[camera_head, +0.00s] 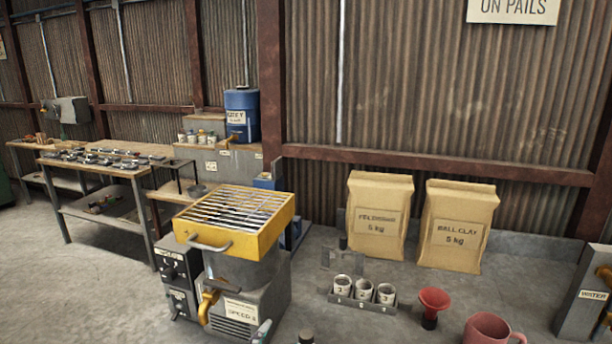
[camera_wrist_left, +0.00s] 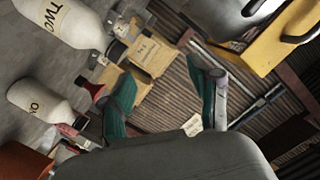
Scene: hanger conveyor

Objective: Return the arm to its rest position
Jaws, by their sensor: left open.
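My left gripper (camera_wrist_left: 166,88) shows in the wrist view with its two teal-padded fingers spread wide apart. Nothing is between the fingers, so it is open and empty. In the head view a small pale and teal part at the bottom edge, in front of the yellow-topped machine, may be its tip; the rest of the arm is out of frame. My right gripper is in neither view.
A machine with a yellow slatted top (camera_head: 233,243) stands left of centre. Paper sacks (camera_head: 378,222), a rack of cups (camera_head: 361,304), a red funnel (camera_head: 431,308) and a pink mug (camera_head: 492,329) stand right. White bottles (camera_wrist_left: 45,103) are left in the wrist view.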

